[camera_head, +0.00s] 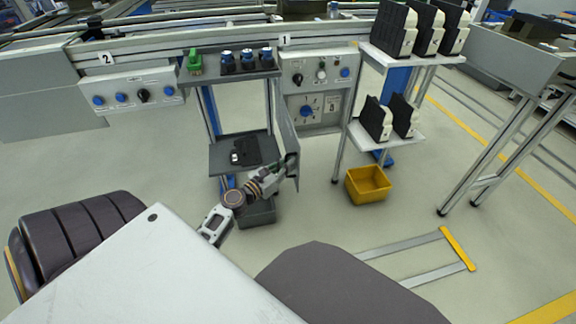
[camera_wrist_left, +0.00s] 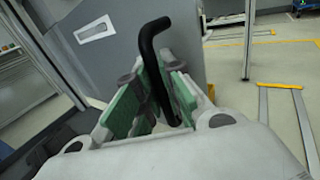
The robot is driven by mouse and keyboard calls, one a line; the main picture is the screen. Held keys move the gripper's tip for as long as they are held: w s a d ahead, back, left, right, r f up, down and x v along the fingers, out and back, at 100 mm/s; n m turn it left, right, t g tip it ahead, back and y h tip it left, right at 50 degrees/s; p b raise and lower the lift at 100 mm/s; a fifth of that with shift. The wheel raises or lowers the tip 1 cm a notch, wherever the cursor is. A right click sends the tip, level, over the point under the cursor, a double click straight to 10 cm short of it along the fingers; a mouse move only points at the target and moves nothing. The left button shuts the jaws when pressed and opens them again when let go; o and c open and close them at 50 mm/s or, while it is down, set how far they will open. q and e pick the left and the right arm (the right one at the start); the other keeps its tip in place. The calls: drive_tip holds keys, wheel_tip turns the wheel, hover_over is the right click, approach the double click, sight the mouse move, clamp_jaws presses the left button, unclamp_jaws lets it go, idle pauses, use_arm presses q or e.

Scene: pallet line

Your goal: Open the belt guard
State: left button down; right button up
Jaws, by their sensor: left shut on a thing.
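The belt guard (camera_head: 286,122) is a grey panel at the right side of the small station under sign 1. It stands nearly edge-on in the head view, swung out towards me, with the frame beside it open. In the left wrist view the guard (camera_wrist_left: 185,40) is a grey plate with a bent black handle (camera_wrist_left: 153,65). My left gripper (camera_head: 287,168) is at the guard's lower front edge. In the left wrist view its green-padded fingers (camera_wrist_left: 160,100) are shut on the handle. The fingers hide part of the handle. My right gripper is not in view.
A dark shelf (camera_head: 222,157) holds a small black device behind my left arm. A grey bin (camera_head: 258,214) is below it. A yellow bin (camera_head: 368,186) stands on the floor to the right, near a rack (camera_head: 398,139) with black parts. Open floor lies to the left.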

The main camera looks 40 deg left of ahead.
use_arm(q)
drive_tip(key=shift+d+f, duration=0.15)
drive_tip(key=shift+d, duration=0.05)
drive_tip(key=c, duration=1.5)
unclamp_jaws()
drive_tip(key=shift+s, duration=0.1)
drive_tip(key=shift+a, duration=0.1)
drive_tip(key=shift+s+a, duration=0.25)
drive_tip(key=shift+s, duration=1.75)
drive_tip(key=shift+s+a, duration=0.25)
drive_tip(key=shift+s, duration=1.7)
drive_tip(key=shift+s+a, duration=0.25)
drive_tip(key=shift+s, duration=1.75)
